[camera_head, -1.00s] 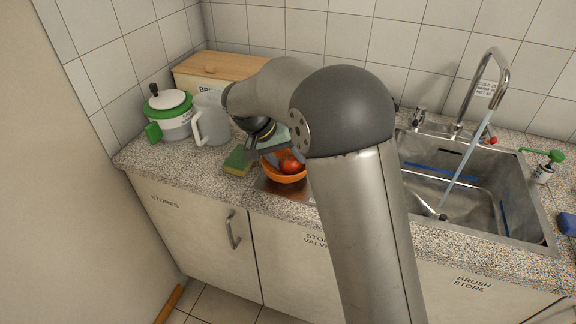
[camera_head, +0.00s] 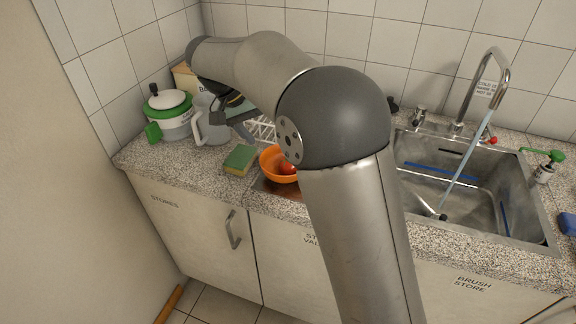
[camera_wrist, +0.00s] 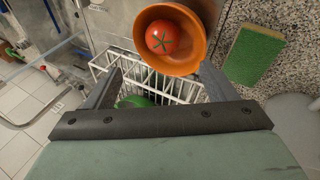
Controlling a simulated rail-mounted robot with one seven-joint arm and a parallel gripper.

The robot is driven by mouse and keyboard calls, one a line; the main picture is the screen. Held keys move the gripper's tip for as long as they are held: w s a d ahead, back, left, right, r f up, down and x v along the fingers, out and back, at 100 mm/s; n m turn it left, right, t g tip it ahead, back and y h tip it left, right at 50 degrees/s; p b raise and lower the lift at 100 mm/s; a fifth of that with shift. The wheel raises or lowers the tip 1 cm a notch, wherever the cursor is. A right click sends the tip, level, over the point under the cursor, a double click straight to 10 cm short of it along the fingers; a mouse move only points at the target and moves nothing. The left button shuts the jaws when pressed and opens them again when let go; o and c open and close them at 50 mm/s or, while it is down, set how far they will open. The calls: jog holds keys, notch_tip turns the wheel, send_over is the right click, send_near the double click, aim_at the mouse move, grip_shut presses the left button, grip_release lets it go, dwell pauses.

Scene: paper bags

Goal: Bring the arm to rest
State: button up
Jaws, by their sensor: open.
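My gripper (camera_head: 243,122) is raised above the counter behind the orange bowl, partly hidden by my arm. In the wrist view its two fingers (camera_wrist: 160,75) are spread apart with nothing held between them. The orange bowl (camera_head: 267,162) stands on the counter with a red tomato (camera_head: 287,168) inside. The wrist view shows the bowl (camera_wrist: 144,58) and the tomato (camera_wrist: 163,37) beyond the fingertips, apart from them. My arm hides the bowl's right part in the head view.
A sponge (camera_head: 239,158) lies left of the bowl. A clear jug (camera_head: 212,128) and a green-and-white pot (camera_head: 170,116) stand at the left. A white wire rack (camera_head: 262,128) is behind the bowl. The sink (camera_head: 470,190) with running water is at the right.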

jog(key=v, duration=0.6)
jog(key=s+d+f+n+g+y, duration=0.1)
jog(key=s+d+f+n+y, duration=0.3)
jog(key=s+d, duration=0.95)
jog(key=s+d+f+y, duration=0.1)
jog(key=s+d+f, duration=0.1)
jog(key=s+f, duration=0.3)
jog(key=s+d+f+m+y, duration=0.1)
jog(key=s+d+f, duration=0.2)
jog(key=s, duration=0.7)
notch_tip(320, 180, down, 3)
jog(key=shift+d+r+t, duration=0.15)
jog(key=shift+r+t, duration=0.05)
jog(key=shift+t, duration=0.1)
